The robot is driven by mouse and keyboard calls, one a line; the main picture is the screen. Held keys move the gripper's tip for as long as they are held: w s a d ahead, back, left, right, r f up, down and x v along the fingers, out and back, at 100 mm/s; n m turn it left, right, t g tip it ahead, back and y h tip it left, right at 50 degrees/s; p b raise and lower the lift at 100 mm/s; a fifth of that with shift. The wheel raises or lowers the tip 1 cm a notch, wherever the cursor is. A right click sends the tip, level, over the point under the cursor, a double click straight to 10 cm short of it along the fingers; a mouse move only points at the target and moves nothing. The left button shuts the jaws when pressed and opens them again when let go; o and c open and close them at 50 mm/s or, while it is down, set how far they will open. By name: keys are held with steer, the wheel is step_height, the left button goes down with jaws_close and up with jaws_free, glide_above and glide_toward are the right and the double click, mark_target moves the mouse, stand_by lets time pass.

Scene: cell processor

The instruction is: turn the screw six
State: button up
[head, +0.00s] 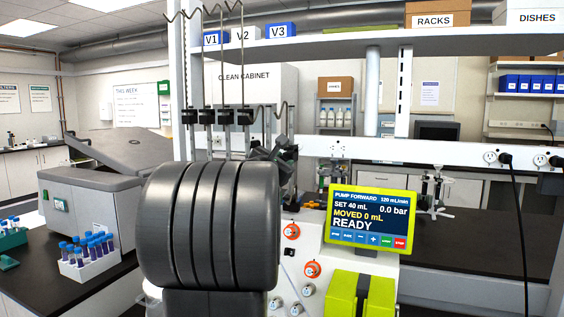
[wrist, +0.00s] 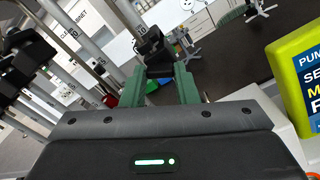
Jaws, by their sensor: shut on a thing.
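In the wrist view, the green fingers of my gripper (wrist: 166,84) close around a small black piece, which I take for the screw (wrist: 160,68), at a black clamp. The number on this clamp is not readable. In the head view, my dark arm fills the middle and hides most of the gripper and screw. Dark clamp parts (head: 284,152) show just to the right of the arm. Several black clamps (head: 226,117) sit in a row on upright metal rods to the left.
A green-framed pump screen (head: 365,218) reads READY, set 40 mL, moved 0 mL, 0.0 bar. A white rack (head: 97,262) of blue-capped tubes stands on the left bench. A white rail (head: 420,150) and a shelf (head: 350,46) cross behind. Hooked rods rise close to the gripper.

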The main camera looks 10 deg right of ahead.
steer(key=shift+f+m+b, duration=0.15)
steer(key=shift+m+b, duration=0.15)
steer(key=shift+b, duration=0.2)
steer(key=shift+m+b, duration=5.7)
steer(key=shift+b, duration=0.1)
steer(key=o, duration=1)
